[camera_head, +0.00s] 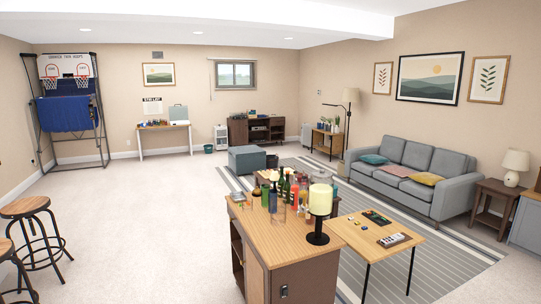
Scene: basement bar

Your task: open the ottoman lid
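My gripper is not in view.
A coffee table (376,236) and grey sofa (415,170) are right, on and beside the striped rug (440,262). Stools (30,225) stand left; open carpet (140,220) lies between.

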